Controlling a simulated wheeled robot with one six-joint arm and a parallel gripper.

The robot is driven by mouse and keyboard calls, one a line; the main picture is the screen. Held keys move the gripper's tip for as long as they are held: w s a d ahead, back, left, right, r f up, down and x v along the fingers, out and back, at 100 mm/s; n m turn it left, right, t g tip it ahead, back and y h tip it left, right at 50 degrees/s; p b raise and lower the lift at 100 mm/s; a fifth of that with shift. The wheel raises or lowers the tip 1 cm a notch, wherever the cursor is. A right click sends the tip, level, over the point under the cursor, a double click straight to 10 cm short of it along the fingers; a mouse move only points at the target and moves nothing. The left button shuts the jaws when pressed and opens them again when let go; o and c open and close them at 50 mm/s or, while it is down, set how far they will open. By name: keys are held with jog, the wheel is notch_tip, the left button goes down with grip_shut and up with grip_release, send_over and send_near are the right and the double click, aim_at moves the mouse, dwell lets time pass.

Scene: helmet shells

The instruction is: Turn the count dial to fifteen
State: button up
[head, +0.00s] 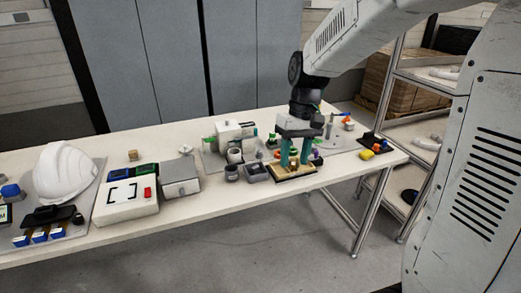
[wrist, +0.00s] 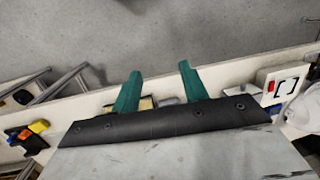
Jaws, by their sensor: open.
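My gripper (head: 295,162) points down over the right half of the table, above a tan board with a dark edge (head: 292,173). Its two teal fingers are apart, and I see nothing held between them. In the wrist view the gripper (wrist: 160,70) also shows spread fingers, with part of the tan board (wrist: 146,103) behind them. I cannot make out a count dial or its numbers in either view. Small coloured parts near the fingers are too small to tell, and the fingers hide some of them.
A white helmet shell (head: 67,173) stands at the left. A white box with a red button (head: 128,203), a grey box (head: 180,178) and a white machine (head: 234,132) stand along the table (head: 235,200). A dark tray with coloured blocks (head: 376,145) lies near the right end.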

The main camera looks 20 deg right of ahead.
aim_at(259, 151)
jog(key=w+d+f+n, duration=0.1)
jog(key=w+f, duration=0.3)
jog(key=w, duration=0.3)
jog(key=w+d+f+n+t+y, duration=0.1)
jog(key=w+d+f+n, duration=0.1)
jog(key=w+f, duration=0.3)
jog(key=w+d+f+n+t, duration=0.1)
jog(key=w+f, duration=0.3)
jog(key=w, duration=0.7)
jog(key=shift+d+f, duration=0.2)
jog(key=shift+f, duration=0.05)
jog(key=w, duration=0.1)
jog(key=w+n, duration=0.1)
jog(key=w+t, duration=0.1)
jog(key=shift+w+d+f+y, duration=0.25)
jog(key=shift+d+f+y, duration=0.05)
jog(key=w+r+n+t, duration=0.1)
jog(key=w+r+n, duration=0.1)
jog(key=w+r, duration=0.15)
jog(key=shift+n+t, duration=0.3)
jog(key=shift+n, duration=0.4)
jog(key=x, duration=0.8)
jog(key=shift+w+d+f, duration=0.25)
jog(key=shift+d+f, duration=0.05)
jog(key=shift+f, duration=0.15)
grip_shut()
